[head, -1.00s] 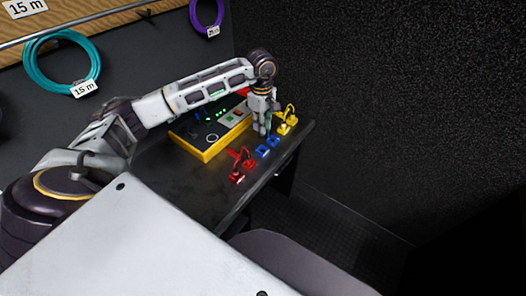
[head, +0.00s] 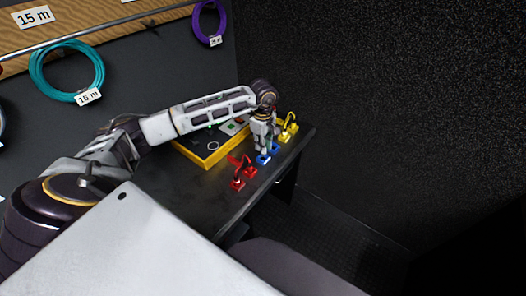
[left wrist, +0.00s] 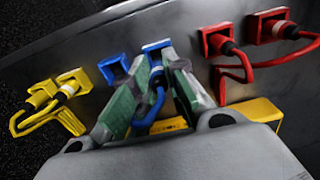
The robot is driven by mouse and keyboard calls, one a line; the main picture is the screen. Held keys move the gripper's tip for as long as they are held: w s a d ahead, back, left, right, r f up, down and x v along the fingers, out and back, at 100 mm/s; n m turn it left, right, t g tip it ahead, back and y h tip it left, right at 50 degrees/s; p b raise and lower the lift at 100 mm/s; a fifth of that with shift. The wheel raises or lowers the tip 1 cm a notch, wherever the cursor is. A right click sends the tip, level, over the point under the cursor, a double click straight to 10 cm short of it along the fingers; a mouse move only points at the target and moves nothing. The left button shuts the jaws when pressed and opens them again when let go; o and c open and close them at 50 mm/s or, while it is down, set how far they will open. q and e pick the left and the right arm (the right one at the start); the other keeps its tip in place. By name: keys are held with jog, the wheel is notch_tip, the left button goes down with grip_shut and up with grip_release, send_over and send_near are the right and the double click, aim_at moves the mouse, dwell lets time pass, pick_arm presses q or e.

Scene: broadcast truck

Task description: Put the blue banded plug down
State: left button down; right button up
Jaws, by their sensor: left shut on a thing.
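My left gripper (head: 264,148) is low over the dark desk, at the pair of blue sockets (head: 263,159). In the left wrist view, the left gripper (left wrist: 160,70) has its green-lined fingers closed around the blue plug and its cable (left wrist: 151,106). One blue socket (left wrist: 113,68) lies left of the fingers and another blue socket (left wrist: 155,46) lies just beyond their tips. The fingers hide most of the plug, and its band does not show clearly. I cannot tell whether the plug touches a socket. My right gripper is not in view.
Red plugs in red sockets (head: 238,183) are on the near side, and yellow plugs and sockets (head: 288,128) on the far side. A yellow-edged panel box (head: 209,160) sits behind. The desk front (head: 205,205) is bare. Coiled cables hang on the wall.

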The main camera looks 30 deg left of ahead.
pick_arm(q)
notch_tip(320, 180, down, 2)
jog(key=shift+f, duration=0.9)
jog(key=c, duration=1.4)
grip_release()
jog(key=shift+c, duration=0.2)
notch_tip(320, 180, up, 11)
jog(key=shift+f+b, duration=0.1)
jog(key=shift+b, duration=0.25)
jog(key=shift+r, duration=0.75)
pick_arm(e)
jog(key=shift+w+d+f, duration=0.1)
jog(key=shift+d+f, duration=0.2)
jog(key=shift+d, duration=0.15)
